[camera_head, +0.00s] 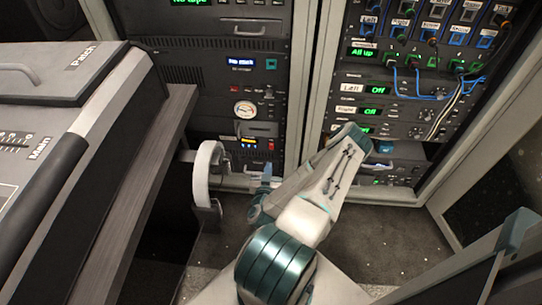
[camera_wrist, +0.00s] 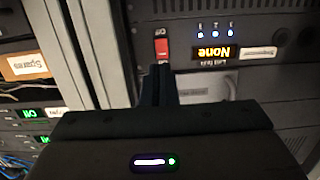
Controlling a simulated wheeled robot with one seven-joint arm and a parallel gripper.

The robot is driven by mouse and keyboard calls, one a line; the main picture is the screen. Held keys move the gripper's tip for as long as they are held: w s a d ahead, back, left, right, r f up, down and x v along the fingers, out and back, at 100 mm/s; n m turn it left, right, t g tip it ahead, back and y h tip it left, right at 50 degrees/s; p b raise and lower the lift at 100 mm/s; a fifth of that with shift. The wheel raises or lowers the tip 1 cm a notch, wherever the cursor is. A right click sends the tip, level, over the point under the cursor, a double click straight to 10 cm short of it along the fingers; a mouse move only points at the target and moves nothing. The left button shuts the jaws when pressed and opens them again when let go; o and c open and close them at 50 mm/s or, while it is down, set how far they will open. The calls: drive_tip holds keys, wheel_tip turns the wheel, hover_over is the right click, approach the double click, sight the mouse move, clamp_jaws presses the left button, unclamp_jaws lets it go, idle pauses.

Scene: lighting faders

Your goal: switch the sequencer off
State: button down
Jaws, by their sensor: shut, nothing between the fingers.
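The sequencer panel shows in the wrist view, with a lit yellow display reading "None" (camera_wrist: 214,53), a small label plate (camera_wrist: 258,52) too blurred to read, and three lit indicator lights (camera_wrist: 215,34). A red rocker switch (camera_wrist: 162,46) stands beside the display. My gripper (camera_wrist: 158,72) is shut and empty; its dark fingertips are right at the near end of the switch. I cannot tell whether they touch it. In the head view my gripper (camera_head: 266,172) is in front of the lower left rack, close to the unit with the small yellow display (camera_head: 248,143).
A grey handle (camera_wrist: 215,87) is beside the fingers in the wrist view. The right rack (camera_head: 370,110) has green displays and hanging cables. A console (camera_head: 60,120) fills the left, with a white ring-shaped object (camera_head: 203,175) near its edge. Dark floor lies below the racks.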

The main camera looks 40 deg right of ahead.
sight(272, 148)
drive_tip(key=b+x, duration=0.2)
drive_tip(key=x, duration=0.5)
drive_tip(key=shift+w+d+f+b, duration=0.15)
drive_tip(key=shift+d+b, duration=0.05)
drive_tip(key=shift+b, duration=0.1)
drive_tip(key=shift+w+d, duration=0.3)
drive_tip(key=shift+d, duration=0.05)
